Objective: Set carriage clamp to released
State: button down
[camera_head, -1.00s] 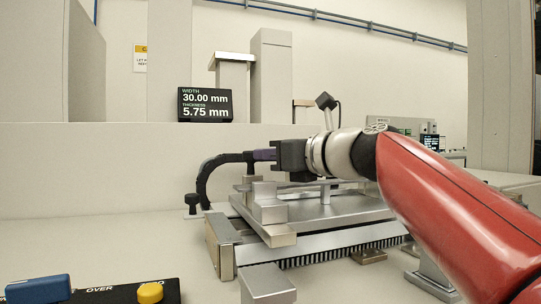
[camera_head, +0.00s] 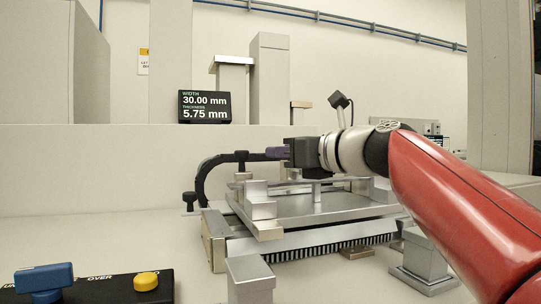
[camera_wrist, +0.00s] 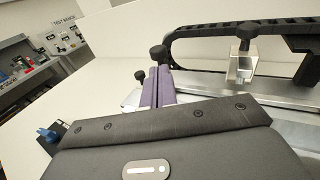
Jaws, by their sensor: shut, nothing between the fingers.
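The carriage (camera_head: 320,208), a silver flat plate with stepped metal blocks, sits on a toothed rail. A curved black arm (camera_head: 204,170) rises at its left; a black knob (camera_head: 190,197) stands low by its foot and another (camera_head: 241,156) on its upper end. No part is labelled as the carriage clamp, so I cannot tell which it is. My gripper (camera_head: 277,153) is above the carriage, just right of the upper knob. In the wrist view its purple fingers (camera_wrist: 157,88) are together and empty, close to a black knob (camera_wrist: 160,54). Contact cannot be judged.
A control panel (camera_head: 110,288) with a blue handle (camera_head: 43,278) and yellow button (camera_head: 146,281) is at front left. A metal block (camera_head: 250,278) stands in front of the rail. A display (camera_head: 204,107) reads width and thickness. The table at left is clear.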

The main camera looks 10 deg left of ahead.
jog(key=v, duration=0.8)
jog(key=shift+b, duration=0.45)
jog(key=shift+f, duration=0.15)
